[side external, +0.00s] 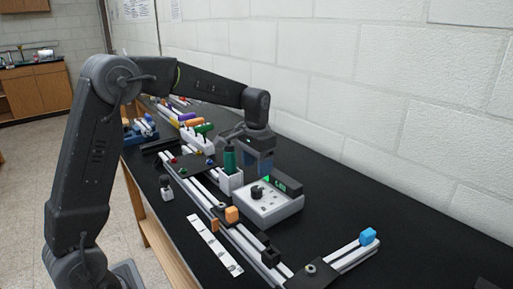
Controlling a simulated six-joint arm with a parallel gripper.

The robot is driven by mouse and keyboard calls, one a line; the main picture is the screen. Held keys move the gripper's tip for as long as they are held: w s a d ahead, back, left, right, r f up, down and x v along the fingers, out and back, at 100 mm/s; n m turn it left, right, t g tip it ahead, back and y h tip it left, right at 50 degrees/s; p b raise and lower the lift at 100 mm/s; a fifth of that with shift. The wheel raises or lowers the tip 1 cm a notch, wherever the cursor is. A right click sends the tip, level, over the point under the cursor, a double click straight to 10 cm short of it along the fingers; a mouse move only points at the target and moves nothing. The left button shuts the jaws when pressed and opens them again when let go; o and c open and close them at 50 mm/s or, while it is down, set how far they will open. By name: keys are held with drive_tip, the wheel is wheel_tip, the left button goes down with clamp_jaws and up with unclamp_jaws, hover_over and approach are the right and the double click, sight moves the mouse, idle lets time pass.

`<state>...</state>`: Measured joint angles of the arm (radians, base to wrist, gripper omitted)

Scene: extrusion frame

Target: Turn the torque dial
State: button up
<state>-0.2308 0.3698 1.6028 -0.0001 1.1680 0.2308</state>
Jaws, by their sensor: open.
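The torque dial (257,193) is a small black knob on top of a light grey box (285,208). The box has a dark display with green lit characters (285,183) along its back edge. My gripper (262,172) points down just above and behind the dial, close to the display. Its jaws are open and I see nothing between them. It appears apart from the dial, though the exact gap is hard to tell.
A green-handled tool (229,158) stands in a white holder (231,182) left of the box. A white strip (214,246) lies near the front edge. The bench at right is clear.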

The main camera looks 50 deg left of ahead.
wheel_tip(320, 180, up, 6)
drive_tip(key=shift+f, duration=0.2)
